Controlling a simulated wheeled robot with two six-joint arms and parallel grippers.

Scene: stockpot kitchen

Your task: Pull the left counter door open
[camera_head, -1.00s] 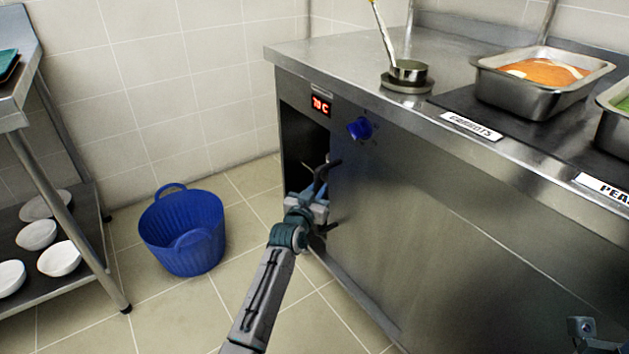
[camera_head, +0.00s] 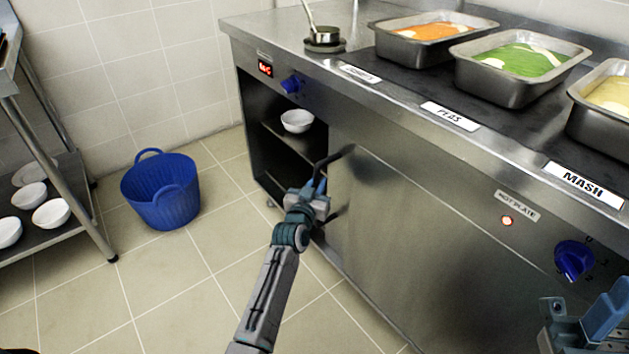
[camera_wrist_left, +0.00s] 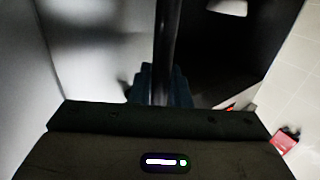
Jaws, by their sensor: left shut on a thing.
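The left counter door (camera_head: 385,225) is a plain steel panel in the counter front. To its left is a dark opening with a shelf (camera_head: 290,142) inside. My left gripper (camera_head: 319,185) is at the door's left edge, shut on the dark bar handle (camera_head: 331,158). In the left wrist view, the handle (camera_wrist_left: 165,45) runs down between the blue-grey fingers (camera_wrist_left: 160,85), with the door's grey face to its left and the dark opening to its right. My right gripper (camera_head: 588,322) shows only partly at the lower right corner.
A white bowl (camera_head: 297,121) sits on the shelf in the opening. A blue tub (camera_head: 161,192) stands on the floor at left, beside a rack (camera_head: 75,215) with bowls. Food pans (camera_head: 520,70) and a ladle (camera_head: 322,35) are on the counter top. Floor before the counter is clear.

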